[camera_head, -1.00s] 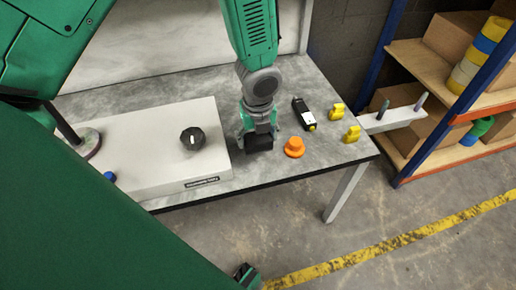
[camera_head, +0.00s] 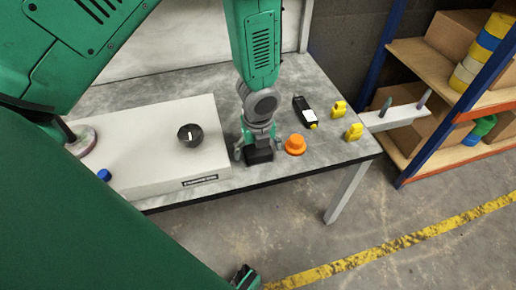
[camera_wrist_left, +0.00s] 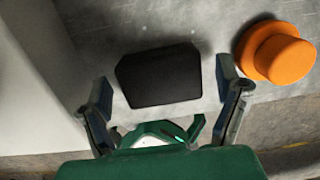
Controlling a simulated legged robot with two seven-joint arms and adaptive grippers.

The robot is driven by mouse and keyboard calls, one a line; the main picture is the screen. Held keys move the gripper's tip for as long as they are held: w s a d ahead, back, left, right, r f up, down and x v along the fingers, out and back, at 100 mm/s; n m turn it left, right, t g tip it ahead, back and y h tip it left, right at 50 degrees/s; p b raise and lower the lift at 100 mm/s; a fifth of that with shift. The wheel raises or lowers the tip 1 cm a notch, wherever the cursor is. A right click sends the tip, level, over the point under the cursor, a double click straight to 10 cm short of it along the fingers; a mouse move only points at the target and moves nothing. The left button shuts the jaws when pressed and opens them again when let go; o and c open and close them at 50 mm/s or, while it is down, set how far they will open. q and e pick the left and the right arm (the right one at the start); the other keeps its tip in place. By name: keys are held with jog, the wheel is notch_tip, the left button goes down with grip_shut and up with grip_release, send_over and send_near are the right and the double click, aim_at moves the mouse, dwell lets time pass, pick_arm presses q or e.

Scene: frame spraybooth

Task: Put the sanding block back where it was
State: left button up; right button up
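A black block (camera_head: 259,156), which I take to be the sanding block, lies on the grey worktable (camera_head: 350,150) near its front edge, just right of the pale box. In the left wrist view the block (camera_wrist_left: 160,76) lies between my left gripper's fingertips, with a gap on each side. My left gripper (camera_head: 257,148) points down over it and is open. I cannot tell how far its fingertips are above the tabletop.
An orange round knob-like piece (camera_head: 295,145) stands close right of the block. A black device (camera_head: 304,110) and two yellow pieces (camera_head: 354,131) lie farther right. The pale box (camera_head: 150,170) with a black dial (camera_head: 190,135) borders the left side. A shelf (camera_head: 440,90) stands at the right.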

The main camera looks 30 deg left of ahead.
aim_at(258, 153)
pick_arm(q)
notch_tip(258, 153, up, 12)
jog(key=s+p, duration=0.1)
jog(key=p, duration=0.4)
jog(key=shift+d, duration=0.45)
pick_arm(e)
notch_tip(258, 153, up, 5)
jog(key=shift+f, duration=0.1)
pick_arm(q)
jog(key=shift+s+f, duration=0.1)
pick_arm(e)
jog(key=shift+s, duration=0.1)
